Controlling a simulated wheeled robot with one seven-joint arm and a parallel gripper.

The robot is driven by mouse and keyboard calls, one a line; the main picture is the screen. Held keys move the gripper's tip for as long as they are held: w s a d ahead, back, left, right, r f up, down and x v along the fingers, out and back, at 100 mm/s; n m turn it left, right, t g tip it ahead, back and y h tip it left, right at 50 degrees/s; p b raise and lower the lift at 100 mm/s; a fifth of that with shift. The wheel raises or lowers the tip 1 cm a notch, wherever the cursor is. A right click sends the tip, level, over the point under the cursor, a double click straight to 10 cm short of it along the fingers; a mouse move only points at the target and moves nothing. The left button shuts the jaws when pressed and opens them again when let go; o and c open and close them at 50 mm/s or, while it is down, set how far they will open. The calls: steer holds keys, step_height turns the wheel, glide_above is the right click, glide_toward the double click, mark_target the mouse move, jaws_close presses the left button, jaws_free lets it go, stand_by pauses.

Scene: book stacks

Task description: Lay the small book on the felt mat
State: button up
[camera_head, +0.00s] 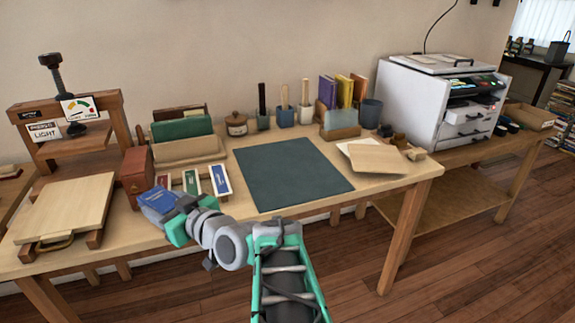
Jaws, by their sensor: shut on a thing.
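The small book (157,199) has a blue cover and is at the left front part of the table. My gripper (172,211) is shut on it, with green and grey parts over its right side. I cannot tell whether the book touches the table or is held above it. The dark green felt mat (291,173) lies flat in the middle of the table, to the right of the gripper and apart from the book. Its surface is bare.
A brown box (137,177) and a wooden press (75,205) are to the left. Jars with tools (285,117) and coloured books (342,90) line the back. Pale boards (375,157) lie right of the mat.

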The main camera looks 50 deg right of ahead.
steer(key=s+d+r+m+g+h+p, duration=0.1)
steer(key=s+d+r+m+h, duration=0.15)
steer(key=d, duration=0.55)
steer(key=s+d+r+m+h+p, duration=0.1)
steer(key=s+d+m+h, duration=0.1)
steer(key=s+d+h, duration=0.35)
steer(key=s+d+r+m+g+h+p, duration=0.1)
steer(key=s+d+r+m, duration=0.1)
steer(key=d, duration=0.7)
steer(key=b, duration=0.3)
glide_above(284, 177)
step_height(284, 177, down, 9)
steer(key=shift+a+f, duration=0.15)
steer(key=shift+f, duration=0.05)
steer(key=shift+w+d+f+b, duration=0.15)
steer(key=shift+f+b, duration=0.25)
steer(key=shift+f, duration=1.3)
steer(key=shift+f, duration=0.2)
steer(key=o, duration=1.5)
steer(key=shift+c, duration=0.2)
